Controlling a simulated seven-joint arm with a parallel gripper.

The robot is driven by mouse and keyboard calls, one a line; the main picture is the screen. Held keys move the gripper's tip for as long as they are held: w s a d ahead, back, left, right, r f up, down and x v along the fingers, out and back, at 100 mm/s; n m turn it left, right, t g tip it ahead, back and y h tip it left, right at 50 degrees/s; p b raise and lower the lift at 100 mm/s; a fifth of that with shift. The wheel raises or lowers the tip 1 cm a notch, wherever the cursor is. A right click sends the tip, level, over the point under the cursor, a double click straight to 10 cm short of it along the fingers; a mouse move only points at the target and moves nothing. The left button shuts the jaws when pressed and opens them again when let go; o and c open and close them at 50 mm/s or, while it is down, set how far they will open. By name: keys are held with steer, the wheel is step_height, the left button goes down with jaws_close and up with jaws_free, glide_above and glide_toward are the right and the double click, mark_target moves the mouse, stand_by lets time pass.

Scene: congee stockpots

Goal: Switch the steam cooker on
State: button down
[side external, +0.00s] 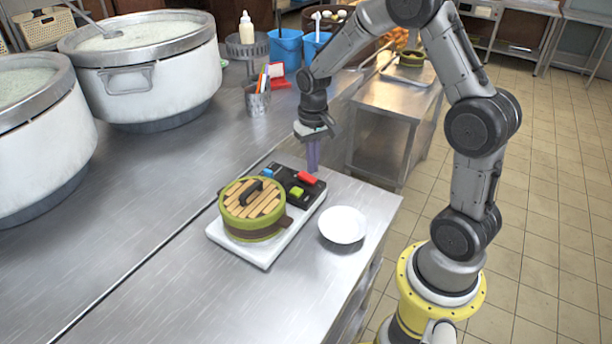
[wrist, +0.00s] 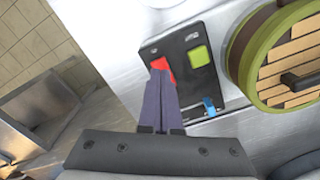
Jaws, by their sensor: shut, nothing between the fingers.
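The steam cooker stands on the steel counter: a white base (side external: 262,252) with a green steamer pot (side external: 240,228) under a slatted wooden lid with a dark handle. A black control panel (side external: 296,188) at its back carries a red switch (side external: 306,178), a green switch (side external: 297,191) and a blue switch (side external: 268,173). My gripper (side external: 313,168) is shut and empty, pointing down at the red switch's side of the panel. In the wrist view its purple fingers (wrist: 160,80) overlap the red switch (wrist: 162,64) and hide part of it; contact cannot be told. The green switch (wrist: 197,56) and blue switch (wrist: 209,106) are uncovered.
A white plate (side external: 343,225) lies right of the cooker, near the counter edge. Large stockpots (side external: 150,85) stand at the left. A utensil holder (side external: 257,101), a red item (side external: 279,78) and blue buckets (side external: 285,46) stand behind. The front counter is clear.

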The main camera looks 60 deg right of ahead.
steer(key=shift+r, duration=2.9)
step_height(320, 180, up, 8)
steer(key=n+t, duration=0.1)
steer(key=t, duration=0.1)
glide_above(311, 179)
steer(key=s+a, duration=0.1)
steer(key=a, duration=0.3)
steer(key=s+a+r+n+t, duration=0.1)
steer(key=s+a+r+t, duration=0.1)
steer(key=s+a+r, duration=0.25)
steer(key=s+a+n, duration=0.1)
steer(key=s+n, duration=0.1)
steer(key=s, duration=0.5)
steer(key=s+a+f+n+t, duration=0.1)
steer(key=s+a+n, duration=0.1)
steer(key=s, duration=0.5)
steer(key=shift+s+a+f+t, duration=0.2)
steer(key=shift+s+a+t, duration=0.1)
steer(key=shift+s, duration=0.1)
